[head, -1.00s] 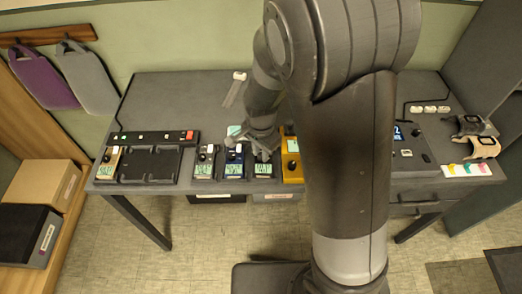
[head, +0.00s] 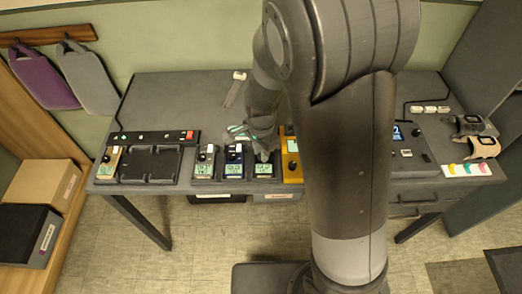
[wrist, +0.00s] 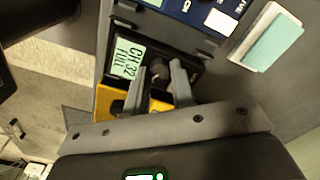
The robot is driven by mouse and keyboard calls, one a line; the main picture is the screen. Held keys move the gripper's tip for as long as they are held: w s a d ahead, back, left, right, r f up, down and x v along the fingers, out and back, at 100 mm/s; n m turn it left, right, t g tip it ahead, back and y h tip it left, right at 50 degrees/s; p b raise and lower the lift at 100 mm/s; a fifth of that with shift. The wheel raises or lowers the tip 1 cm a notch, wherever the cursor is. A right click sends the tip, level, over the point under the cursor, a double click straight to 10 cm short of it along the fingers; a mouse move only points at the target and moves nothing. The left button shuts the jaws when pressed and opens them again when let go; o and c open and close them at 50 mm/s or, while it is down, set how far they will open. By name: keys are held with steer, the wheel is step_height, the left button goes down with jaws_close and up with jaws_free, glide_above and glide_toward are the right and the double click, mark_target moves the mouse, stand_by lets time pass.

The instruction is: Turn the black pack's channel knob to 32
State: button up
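The black pack (head: 264,169) stands in the row on the table, between a blue pack and a yellow pack. In the wrist view its display (wrist: 129,60) reads CH 32 and FULL. Its dark round channel knob (wrist: 158,69) sits beside the display. My gripper (wrist: 159,66) is at the knob, with one fingertip on each side, and appears closed on it. In the head view my gripper (head: 263,150) is over the back end of the black pack and hides the knob.
The blue pack (head: 234,160) is close on the left and the yellow pack (head: 291,165) close on the right. A mint-and-white pad (wrist: 273,38) lies behind the packs.

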steer(key=o, duration=0.4)
steer(key=shift+r, duration=0.1)
step_height(320, 180, up, 11)
steer(key=shift+f, duration=0.2)
stand_by(0.6)
steer(key=s+d+r+n+t, duration=0.2)
steer(key=s+d+r+n, duration=0.1)
steer(key=s+d+r, duration=0.1)
steer(key=s+d+r+n+t, duration=0.1)
steer(key=s+d+r+n, duration=0.3)
steer(key=s+d+r, duration=0.1)
steer(key=s+d+r+n+t, duration=0.2)
steer(key=s+d+r+n, duration=0.1)
steer(key=s+d+r, duration=0.1)
steer(key=shift+s+d+r+n+t, duration=0.15)
steer(key=shift+s+d+r, duration=0.05)
steer(key=shift+s+r, duration=0.2)
steer(key=shift+s+d+r+n+t, duration=0.15)
steer(key=shift+s+d+r, duration=0.1)
steer(key=shift+s, duration=0.25)
